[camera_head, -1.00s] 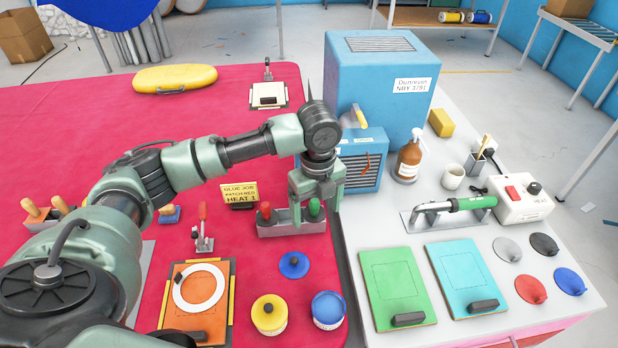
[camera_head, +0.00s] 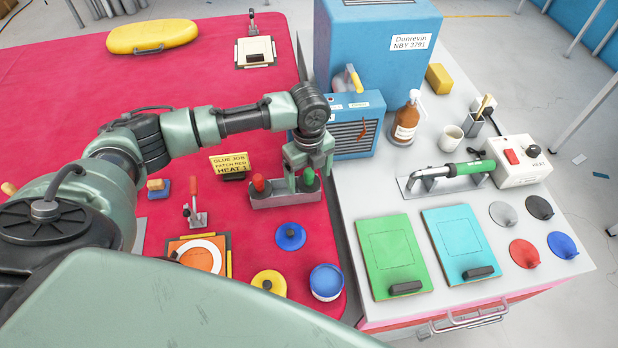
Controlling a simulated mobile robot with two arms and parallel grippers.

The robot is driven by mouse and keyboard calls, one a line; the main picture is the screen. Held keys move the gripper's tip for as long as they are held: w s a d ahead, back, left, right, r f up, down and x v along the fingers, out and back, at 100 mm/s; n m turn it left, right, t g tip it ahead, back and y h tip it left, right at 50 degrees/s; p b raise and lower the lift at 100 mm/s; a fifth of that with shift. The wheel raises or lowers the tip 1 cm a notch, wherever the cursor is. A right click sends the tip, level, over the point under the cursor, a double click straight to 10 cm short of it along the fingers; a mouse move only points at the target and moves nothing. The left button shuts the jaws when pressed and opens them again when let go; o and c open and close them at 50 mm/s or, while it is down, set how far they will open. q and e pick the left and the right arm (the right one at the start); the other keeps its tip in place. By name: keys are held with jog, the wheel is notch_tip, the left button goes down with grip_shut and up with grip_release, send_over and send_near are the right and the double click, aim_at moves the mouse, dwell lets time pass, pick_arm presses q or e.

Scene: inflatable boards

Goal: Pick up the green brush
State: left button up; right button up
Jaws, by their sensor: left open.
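The green brush (camera_head: 309,178) stands upright by its rounded green handle in the right end of a grey metal holder (camera_head: 285,200). A red-handled brush (camera_head: 259,184) stands at the holder's left end. My left gripper (camera_head: 307,172) points down over the holder's right end. It is open, with one finger to each side of the green handle. Whether the fingers touch the handle cannot be told. The upper part of the handle and the brush's lower end are hidden. My right gripper is not in view.
A yellow card (camera_head: 229,163) stands left of the holder. The blue fan box (camera_head: 355,132) is close behind on the right. A blue lid (camera_head: 290,236), yellow pot (camera_head: 269,282) and blue pot (camera_head: 327,281) lie in front.

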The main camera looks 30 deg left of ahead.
pick_arm(q)
jog(key=shift+f, duration=0.1)
jog(key=c, duration=1.4)
jog(key=shift+c, duration=0.2)
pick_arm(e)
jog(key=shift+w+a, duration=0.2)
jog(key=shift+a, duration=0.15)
